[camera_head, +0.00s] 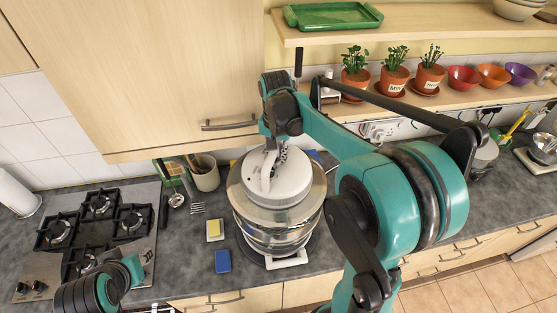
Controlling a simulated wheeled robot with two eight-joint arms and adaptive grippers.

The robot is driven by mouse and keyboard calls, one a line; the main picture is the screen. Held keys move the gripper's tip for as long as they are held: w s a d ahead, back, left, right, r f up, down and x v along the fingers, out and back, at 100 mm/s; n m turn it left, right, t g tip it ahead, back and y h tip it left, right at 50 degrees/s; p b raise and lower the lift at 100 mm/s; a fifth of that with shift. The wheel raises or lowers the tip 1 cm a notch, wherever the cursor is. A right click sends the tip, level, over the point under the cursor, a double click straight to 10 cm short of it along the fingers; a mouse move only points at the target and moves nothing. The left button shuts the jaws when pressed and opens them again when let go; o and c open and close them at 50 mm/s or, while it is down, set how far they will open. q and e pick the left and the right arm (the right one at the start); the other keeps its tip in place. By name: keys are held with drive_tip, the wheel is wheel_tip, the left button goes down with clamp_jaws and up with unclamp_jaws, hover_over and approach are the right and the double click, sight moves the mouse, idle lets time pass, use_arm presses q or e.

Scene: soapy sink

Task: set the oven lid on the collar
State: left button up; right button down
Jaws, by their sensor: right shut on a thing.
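The oven lid (279,187), a round light-grey cap with a white handle, is at the top of the glass oven. Below it are a metal-looking ring, which I take for the collar (241,207), and a clear glass bowl (270,240) on a white-footed base. My right gripper (277,150) comes down from above and is shut on the lid's handle. The lid looks roughly level over the ring; I cannot tell whether it touches all round. Part of my left arm shows at the bottom left; its gripper is not visible.
A gas hob (100,230) is at the left. A yellow-white sponge (215,230) and a blue sponge (222,261) lie left of the oven. A utensil pot (205,175) stands behind. Potted herbs (394,75) and bowls (492,76) fill the shelf.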

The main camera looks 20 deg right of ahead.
sight(277, 167)
drive_tip(key=shift+f+b, duration=1.15)
drive_tip(key=shift+f, duration=0.45)
drive_tip(key=shift+s+f+b, duration=0.1)
drive_tip(key=shift+f+b, duration=0.5)
drive_tip(key=shift+f, duration=0.05)
idle(0.3)
drive_tip(key=c, duration=1.3)
unclamp_jaws()
drive_tip(key=shift+c, duration=0.2)
wheel_tip(277, 167, up, 12)
drive_tip(key=shift+a, duration=0.1)
